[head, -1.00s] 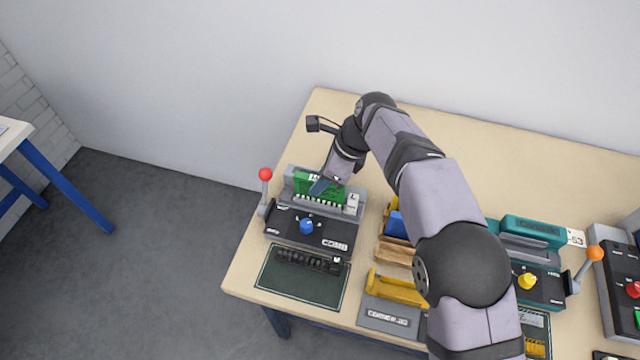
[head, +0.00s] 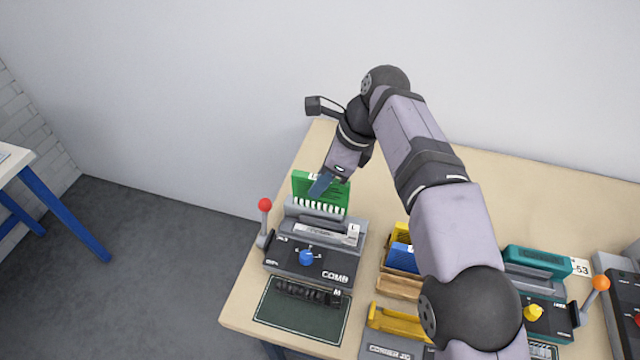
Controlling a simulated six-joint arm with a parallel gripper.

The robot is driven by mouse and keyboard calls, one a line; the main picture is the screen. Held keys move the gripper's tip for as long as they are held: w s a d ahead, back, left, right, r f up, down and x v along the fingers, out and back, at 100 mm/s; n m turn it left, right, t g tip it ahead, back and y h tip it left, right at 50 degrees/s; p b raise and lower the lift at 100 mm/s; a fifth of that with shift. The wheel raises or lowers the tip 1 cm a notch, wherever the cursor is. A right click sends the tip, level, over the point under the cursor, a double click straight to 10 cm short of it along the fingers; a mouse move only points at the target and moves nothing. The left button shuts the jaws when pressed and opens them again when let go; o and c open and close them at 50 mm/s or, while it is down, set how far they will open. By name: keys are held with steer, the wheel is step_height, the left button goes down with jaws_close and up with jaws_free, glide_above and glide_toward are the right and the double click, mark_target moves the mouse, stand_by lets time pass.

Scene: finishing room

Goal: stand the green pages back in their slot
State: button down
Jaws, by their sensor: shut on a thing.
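The green pages (head: 334,191) are a small green block with a white toothed lower edge. My gripper (head: 321,184) is shut on the pages near their top and holds them upright. They are raised above the back of the grey and black comb machine (head: 312,261), with their lower edge over its grey top. A pale slot shows in that top. My gripper hides part of the pages' face. A rack (head: 397,289) right of the machine holds yellow and blue pieces and a wooden-coloured divider; my arm covers part of it.
The comb machine has a red-knobbed lever (head: 265,205) at its left and a blue knob (head: 306,257) in front. A black comb (head: 308,292) lies on a dark green mat (head: 275,315). A teal machine (head: 540,290) stands farther right. The table behind is clear.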

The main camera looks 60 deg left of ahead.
steer(key=w+d+r+m+t+p, duration=0.1)
steer(key=w+d+r+m+p, duration=0.1)
steer(key=w+d+r+p, duration=0.4)
steer(key=w+d+r+m+p, duration=0.2)
steer(key=w+d+r+p, duration=0.15)
steer(key=w, duration=0.45)
steer(key=s+d+f+n+p, duration=0.1)
steer(key=d+f+n, duration=0.1)
steer(key=d+f, duration=0.4)
steer(key=s+d+f+n+g+p, duration=0.1)
steer(key=s+d+f+n, duration=0.1)
steer(key=d+f, duration=0.4)
steer(key=shift+f, duration=2.25)
steer(key=shift+s+f, duration=0.15)
steer(key=shift+f+b, duration=2.75)
steer(key=shift+b, duration=0.05)
steer(key=shift+d+p, duration=0.1)
steer(key=shift+p, duration=0.4)
